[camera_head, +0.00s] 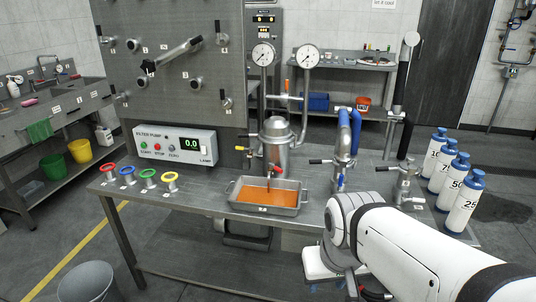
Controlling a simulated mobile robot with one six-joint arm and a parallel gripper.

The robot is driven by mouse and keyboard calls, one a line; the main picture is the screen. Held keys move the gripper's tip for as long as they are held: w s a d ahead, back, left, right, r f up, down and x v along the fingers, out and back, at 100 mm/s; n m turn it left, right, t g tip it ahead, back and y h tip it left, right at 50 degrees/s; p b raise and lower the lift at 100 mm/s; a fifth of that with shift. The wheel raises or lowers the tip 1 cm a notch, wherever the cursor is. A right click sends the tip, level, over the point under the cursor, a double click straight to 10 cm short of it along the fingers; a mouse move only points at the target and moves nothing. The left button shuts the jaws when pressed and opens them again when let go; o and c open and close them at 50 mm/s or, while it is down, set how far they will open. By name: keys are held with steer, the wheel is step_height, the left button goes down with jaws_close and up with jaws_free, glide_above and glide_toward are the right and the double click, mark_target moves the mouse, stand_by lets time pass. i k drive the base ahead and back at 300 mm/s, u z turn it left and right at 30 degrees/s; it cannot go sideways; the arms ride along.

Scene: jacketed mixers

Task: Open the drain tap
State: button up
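A steel jacketed vessel (277,136) stands at the middle of the bench. Below it a small tap with a red handle (278,170) sits above a metal tray (238,200) of orange liquid; this looks like the drain tap, but it is too small to tell its handle position clearly. My gripper (362,290) is at the lower right, in front of the bench edge and well apart from the tap. It is partly hidden by my white arm, and its fingers are too unclear to show whether they are open or shut.
Pipework with blue sections (350,130) and a black-handled valve (402,180) stand right of the vessel. Several white bottles (463,205) line the bench's right end. A control box (176,144) and several coloured rings (148,178) are at left. A bucket (86,283) stands on the floor.

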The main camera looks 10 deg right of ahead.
mark_target(271, 166)
steer(key=u, duration=0.05)
steer(key=i, duration=1)
steer(key=z, duration=0.05)
